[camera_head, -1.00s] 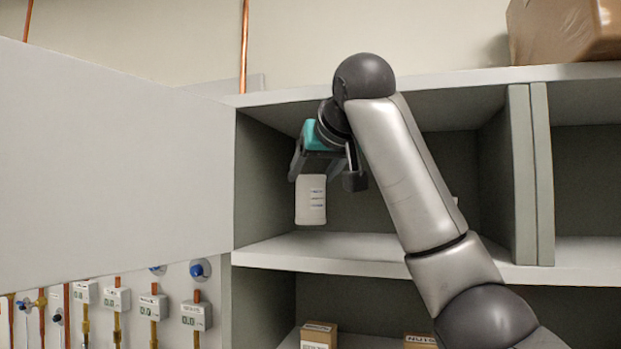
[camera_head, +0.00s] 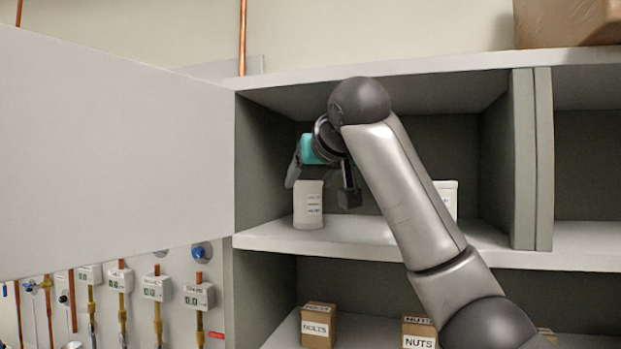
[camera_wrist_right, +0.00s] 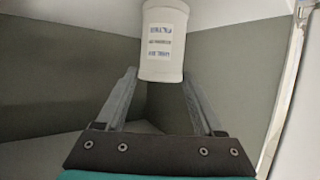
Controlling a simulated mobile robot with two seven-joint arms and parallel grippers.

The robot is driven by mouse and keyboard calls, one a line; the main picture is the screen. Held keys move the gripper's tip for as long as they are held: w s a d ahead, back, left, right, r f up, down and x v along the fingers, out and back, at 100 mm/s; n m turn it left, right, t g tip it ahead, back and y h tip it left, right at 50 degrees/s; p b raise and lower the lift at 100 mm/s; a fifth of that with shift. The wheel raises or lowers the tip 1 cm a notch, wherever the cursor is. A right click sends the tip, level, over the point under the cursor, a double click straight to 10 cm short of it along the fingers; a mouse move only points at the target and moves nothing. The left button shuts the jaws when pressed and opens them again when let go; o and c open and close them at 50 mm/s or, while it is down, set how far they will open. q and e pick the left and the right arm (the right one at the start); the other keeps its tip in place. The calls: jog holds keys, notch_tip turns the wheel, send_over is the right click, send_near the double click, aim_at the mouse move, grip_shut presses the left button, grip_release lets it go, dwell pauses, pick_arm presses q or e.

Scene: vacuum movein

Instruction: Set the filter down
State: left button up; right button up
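The filter (camera_head: 308,206) is a white upright canister with a printed label, inside the left bay of the cabinet. Its base appears to rest on the upper shelf (camera_head: 270,238). My right gripper (camera_head: 318,180) reaches into the bay from the right, at the filter's top. In the right wrist view the filter (camera_wrist_right: 163,42) shows at the top of the picture. The fingertips of the right gripper (camera_wrist_right: 160,75) lie against both sides of its near end, with no clear gap. My left gripper is not in view.
A second white container (camera_head: 446,198) stands on the same shelf, partly behind my right arm. An open door panel (camera_head: 110,150) is at the left. Bolts (camera_head: 318,326) and nuts (camera_head: 419,333) boxes sit on the lower shelf. A divider (camera_head: 532,160) bounds the bay.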

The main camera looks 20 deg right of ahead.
jog(key=o, duration=0.4)
jog(key=shift+c, duration=0.2)
jog(key=shift+r, duration=0.15)
jog(key=b+v, duration=0.4)
jog(key=v, duration=0.8)
jog(key=shift+b, duration=0.3)
